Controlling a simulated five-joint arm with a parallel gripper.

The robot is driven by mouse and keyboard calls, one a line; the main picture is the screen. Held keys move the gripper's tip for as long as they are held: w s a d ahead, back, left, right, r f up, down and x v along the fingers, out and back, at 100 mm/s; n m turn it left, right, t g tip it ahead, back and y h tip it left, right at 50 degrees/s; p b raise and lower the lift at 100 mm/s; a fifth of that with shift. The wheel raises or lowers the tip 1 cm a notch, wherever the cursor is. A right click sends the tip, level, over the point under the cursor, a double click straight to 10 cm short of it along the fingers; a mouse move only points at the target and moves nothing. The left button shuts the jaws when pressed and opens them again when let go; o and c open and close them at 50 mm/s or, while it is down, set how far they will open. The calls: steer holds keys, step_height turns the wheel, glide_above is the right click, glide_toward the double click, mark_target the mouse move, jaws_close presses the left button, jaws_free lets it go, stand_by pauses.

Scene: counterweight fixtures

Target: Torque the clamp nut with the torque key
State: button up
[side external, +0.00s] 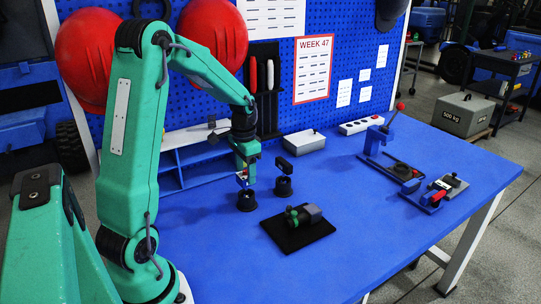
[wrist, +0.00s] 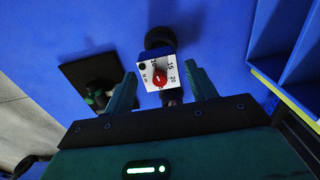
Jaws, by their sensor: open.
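My gripper (side external: 243,174) is open and points down over a black round stand (side external: 246,201) on the blue bench. The torque key (wrist: 157,74), with a white dial marked 10, 15, 20 and a red pointer, sits between the spread fingers (wrist: 161,72) in the wrist view. The fingers do not appear closed on it. In the side view it is small and partly covered by the gripper. A green lobed part with a grey cylinder (side external: 312,214), probably the clamp with its nut, lies on a black pad (side external: 287,240) to the right. The nut itself is not clear.
A second black stand (side external: 283,188) holding a dark block (side external: 284,165) is close behind on the right. A blue shelf (side external: 200,160) and a grey box (side external: 304,141) stand at the back. Fixtures with red handles (side external: 437,195) are at the far right. The front bench is clear.

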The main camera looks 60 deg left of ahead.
mark_target(246, 190)
steer(key=shift+f, duration=1.7)
steer(key=c, duration=1)
